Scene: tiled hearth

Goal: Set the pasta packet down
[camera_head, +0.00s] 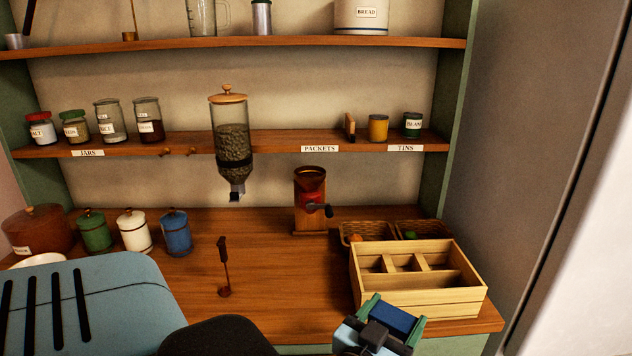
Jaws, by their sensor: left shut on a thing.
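My left gripper (394,313) is at the bottom of the view, just in front of the wooden divided box. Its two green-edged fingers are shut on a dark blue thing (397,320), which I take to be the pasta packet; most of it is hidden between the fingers. The middle shelf (285,141) has a PACKETS label (320,149) on its front edge. A thin brown packet (350,126) stands upright on that shelf, just right of the label. My right gripper is not in view.
A hanging bean dispenser (232,145) is at left. Below are a coffee grinder (310,205), the divided box (420,297) and several canisters. The shelf above the PACKETS label looks free.

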